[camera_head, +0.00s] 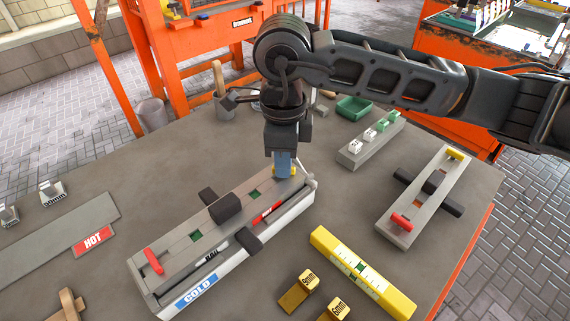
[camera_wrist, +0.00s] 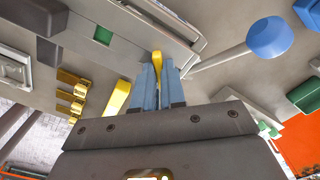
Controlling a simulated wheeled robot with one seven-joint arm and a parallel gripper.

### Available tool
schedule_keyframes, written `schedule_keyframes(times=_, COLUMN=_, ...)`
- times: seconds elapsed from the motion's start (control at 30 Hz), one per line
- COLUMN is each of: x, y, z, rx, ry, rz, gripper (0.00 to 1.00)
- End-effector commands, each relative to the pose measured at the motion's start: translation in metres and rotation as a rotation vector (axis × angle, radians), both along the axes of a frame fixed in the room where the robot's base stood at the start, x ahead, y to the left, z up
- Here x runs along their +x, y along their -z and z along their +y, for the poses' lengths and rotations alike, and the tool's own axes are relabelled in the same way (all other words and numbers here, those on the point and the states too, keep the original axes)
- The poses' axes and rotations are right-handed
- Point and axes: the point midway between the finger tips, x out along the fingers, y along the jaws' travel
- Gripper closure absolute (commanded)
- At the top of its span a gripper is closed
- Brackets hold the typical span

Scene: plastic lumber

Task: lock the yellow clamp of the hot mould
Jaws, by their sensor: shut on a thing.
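A long grey mould (camera_head: 212,222) lies along a white trough labelled COLD (camera_head: 250,243), with a dark block across its middle. A red clamp (camera_head: 153,261) sits at its near left end. A yellow clamp (camera_head: 293,171) sits at its far right end, mostly hidden by my gripper (camera_head: 283,168). In the wrist view, the blue fingers of my gripper (camera_wrist: 158,85) are closed around the yellow clamp (camera_wrist: 156,62). Another grey mould (camera_head: 427,196) with red and yellow clamps lies at the right. A HOT label (camera_head: 93,239) is on a grey plate at the left.
A yellow level-like bar (camera_head: 362,272) and gold 6mm blocks (camera_head: 299,291) lie in front of the trough. A grey rack with small blocks (camera_head: 370,142) and a green tray (camera_head: 354,107) stand behind. A blue knob on a rod (camera_wrist: 268,38) is beside the mould's end.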

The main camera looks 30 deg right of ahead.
Motion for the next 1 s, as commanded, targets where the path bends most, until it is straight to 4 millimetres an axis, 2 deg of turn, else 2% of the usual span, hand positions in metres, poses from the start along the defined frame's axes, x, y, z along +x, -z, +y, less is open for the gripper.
schedule_keyframes(times=0.27, x=0.0001, y=0.0002, z=0.0, rx=0.0, ry=0.037, rz=0.0, gripper=1.0)
schedule_keyframes(times=0.6, x=0.0, y=0.0, z=0.0, rx=0.0, ry=0.383, rz=0.0, gripper=1.0)
schedule_keyframes(times=1.0, x=-0.0001, y=-0.0002, z=0.0001, rx=0.0, ry=0.439, rz=0.0, gripper=1.0)
